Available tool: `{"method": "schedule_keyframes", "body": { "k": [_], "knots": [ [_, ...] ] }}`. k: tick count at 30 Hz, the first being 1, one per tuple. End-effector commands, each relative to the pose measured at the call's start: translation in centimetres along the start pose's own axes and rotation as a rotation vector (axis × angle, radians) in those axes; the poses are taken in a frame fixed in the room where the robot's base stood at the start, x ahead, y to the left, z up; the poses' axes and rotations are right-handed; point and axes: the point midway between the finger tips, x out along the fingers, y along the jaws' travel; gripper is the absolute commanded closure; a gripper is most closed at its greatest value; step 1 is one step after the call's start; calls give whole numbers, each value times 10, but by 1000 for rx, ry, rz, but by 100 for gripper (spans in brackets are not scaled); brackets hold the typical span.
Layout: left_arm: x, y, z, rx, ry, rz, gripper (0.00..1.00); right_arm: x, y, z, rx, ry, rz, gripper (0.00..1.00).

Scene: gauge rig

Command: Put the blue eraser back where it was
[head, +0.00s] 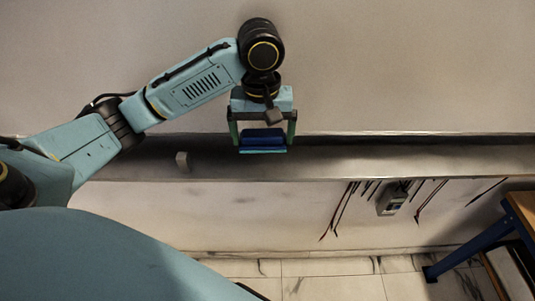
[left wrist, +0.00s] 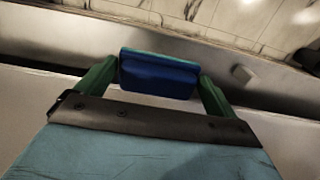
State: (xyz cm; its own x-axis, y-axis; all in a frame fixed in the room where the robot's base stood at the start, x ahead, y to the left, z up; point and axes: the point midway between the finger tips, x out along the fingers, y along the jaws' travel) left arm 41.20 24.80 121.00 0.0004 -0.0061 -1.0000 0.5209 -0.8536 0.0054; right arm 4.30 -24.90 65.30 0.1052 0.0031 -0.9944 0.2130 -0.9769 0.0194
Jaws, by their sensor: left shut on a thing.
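The blue eraser (head: 263,139) is a small dark blue block with a lighter blue-green edge. My left gripper (head: 263,143) is shut on it, with one green finger at each end. In the head view the eraser overlaps the dark strip along the ledge (head: 345,160); I cannot tell whether it touches anything there. In the left wrist view the eraser (left wrist: 158,74) sits between the fingertips of my left gripper (left wrist: 158,80), slightly tilted in the picture. My right gripper is not in view.
A small grey block (head: 183,161) sits on the ledge to the left of the eraser. Below the ledge, a grey box (head: 392,198) and several dark leads hang on the wall. A wooden-topped table with a blue frame (head: 480,240) stands at the right. The ledge right of the eraser looks clear.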

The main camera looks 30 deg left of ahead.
Motion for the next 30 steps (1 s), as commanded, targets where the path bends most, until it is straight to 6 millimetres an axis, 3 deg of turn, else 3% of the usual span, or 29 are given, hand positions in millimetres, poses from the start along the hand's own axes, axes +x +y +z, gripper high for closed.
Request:
{"method": "schedule_keyframes", "body": {
  "k": [9,16,22,28,29,30],
  "knots": [
    [52,-5,1,0,-7,-10,24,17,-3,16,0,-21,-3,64],
    [69,-5,0,0,-4,-7,24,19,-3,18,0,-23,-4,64],
    [95,-5,-1,-1,-3,-8,24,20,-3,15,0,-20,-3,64],
    [97,-5,-1,0,-2,-8,24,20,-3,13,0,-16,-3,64],
    [97,-5,0,0,-2,-8,3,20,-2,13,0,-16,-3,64],
    [97,-5,0,0,-2,-8,0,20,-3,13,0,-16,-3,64]
  ]
}}
